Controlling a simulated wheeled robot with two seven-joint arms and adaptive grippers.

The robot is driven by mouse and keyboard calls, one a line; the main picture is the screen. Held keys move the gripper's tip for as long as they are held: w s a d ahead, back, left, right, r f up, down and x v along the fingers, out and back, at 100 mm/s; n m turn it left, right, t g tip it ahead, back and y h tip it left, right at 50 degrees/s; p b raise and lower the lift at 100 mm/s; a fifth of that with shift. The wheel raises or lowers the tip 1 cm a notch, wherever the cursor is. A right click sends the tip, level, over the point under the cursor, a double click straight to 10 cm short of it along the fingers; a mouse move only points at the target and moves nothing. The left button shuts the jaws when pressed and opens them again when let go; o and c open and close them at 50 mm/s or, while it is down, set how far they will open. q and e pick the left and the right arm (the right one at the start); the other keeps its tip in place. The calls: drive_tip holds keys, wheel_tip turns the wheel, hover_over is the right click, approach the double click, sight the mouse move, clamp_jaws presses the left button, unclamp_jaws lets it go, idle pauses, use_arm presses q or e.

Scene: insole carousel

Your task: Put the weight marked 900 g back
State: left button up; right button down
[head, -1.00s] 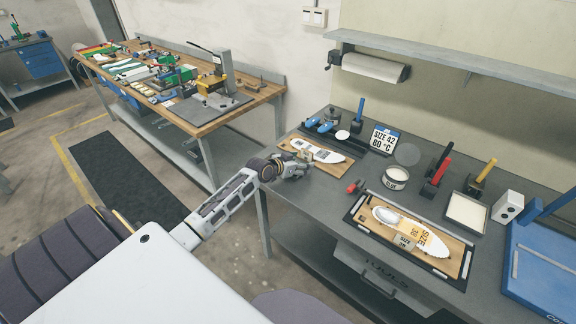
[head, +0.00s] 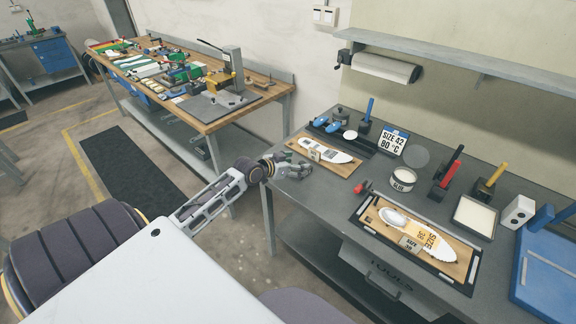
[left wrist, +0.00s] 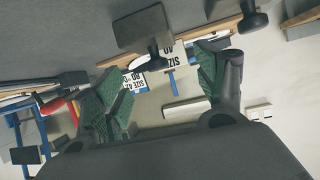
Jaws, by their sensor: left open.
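I cannot read a 900 g mark in either view, so I cannot tell which thing is the weight. My left gripper (head: 298,172) is at the left front edge of the grey bench (head: 335,208), just in front of a wooden board (head: 352,167) with a white insole (head: 341,157). In the left wrist view the green-padded fingers (left wrist: 162,88) are apart with nothing gripped between them. A dark block (left wrist: 142,28) with a stem and knob shows beyond them. My right gripper is not in view.
A size 42 sign (head: 393,141), a round tin (head: 403,178), a red-handled tool (head: 452,163) and a yellow-handled tool (head: 492,180) stand on the bench. A second insole board (head: 461,268) lies in front. A cluttered wooden workbench (head: 258,94) stands at the back left.

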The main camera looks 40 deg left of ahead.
use_arm(q)
drive_tip(key=shift+v, duration=2)
